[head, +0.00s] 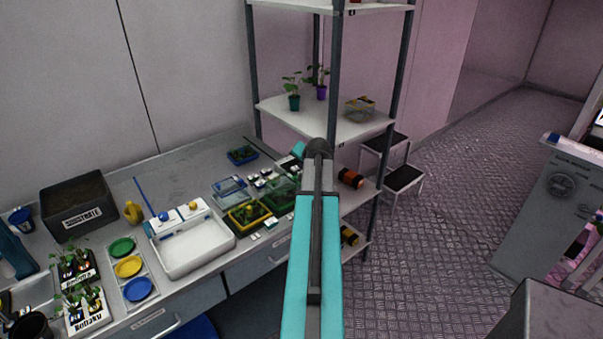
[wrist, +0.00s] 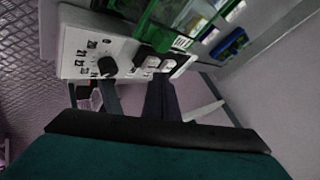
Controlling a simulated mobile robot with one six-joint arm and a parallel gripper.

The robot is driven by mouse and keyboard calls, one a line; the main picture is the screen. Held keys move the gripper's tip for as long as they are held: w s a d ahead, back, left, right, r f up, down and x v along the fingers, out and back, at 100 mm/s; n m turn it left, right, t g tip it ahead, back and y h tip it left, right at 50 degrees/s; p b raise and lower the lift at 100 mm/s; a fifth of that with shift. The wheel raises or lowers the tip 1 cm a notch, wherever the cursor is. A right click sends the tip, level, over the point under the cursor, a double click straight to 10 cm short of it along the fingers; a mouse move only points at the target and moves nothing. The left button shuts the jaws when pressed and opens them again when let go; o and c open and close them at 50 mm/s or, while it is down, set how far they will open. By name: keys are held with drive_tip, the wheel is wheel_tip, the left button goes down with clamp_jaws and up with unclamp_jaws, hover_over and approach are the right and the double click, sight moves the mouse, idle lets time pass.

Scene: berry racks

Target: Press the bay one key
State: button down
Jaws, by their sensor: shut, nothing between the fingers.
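A white panel (wrist: 80,52) with a black dial and small number marks shows in the upper left of the wrist view. Two pale keys, one (wrist: 152,63) and another (wrist: 168,65), sit side by side to the right of the dial. Their labels are too small to read, so I cannot tell which is the bay one key. My gripper (wrist: 160,82) is shut and empty. Its dark fingers point at the panel just below the keys; I cannot tell whether they touch. In the head view my arm hides the gripper's fingertips, and I cannot make out the panel.
Green and blue trays stand on the bench beside the panel, including a yellow-rimmed tray (head: 248,215). A white tray (head: 195,250) lies further left. A shelf rack (head: 330,121) with potted plants stands behind my arm. Floor on the right is open, with a step stool (head: 405,178).

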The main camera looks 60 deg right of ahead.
drive_tip(key=shift+f+b, duration=0.55)
drive_tip(key=shift+f, duration=0.1)
idle(0.8)
drive_tip(key=shift+r, duration=0.65)
drive_tip(key=shift+r+p, duration=0.15)
drive_tip(key=shift+p, duration=0.2)
wheel_tip(320, 180, up, 6)
drive_tip(key=p, duration=0.2)
drive_tip(key=shift+p, duration=0.4)
drive_tip(key=shift+f, duration=0.2)
idle(0.5)
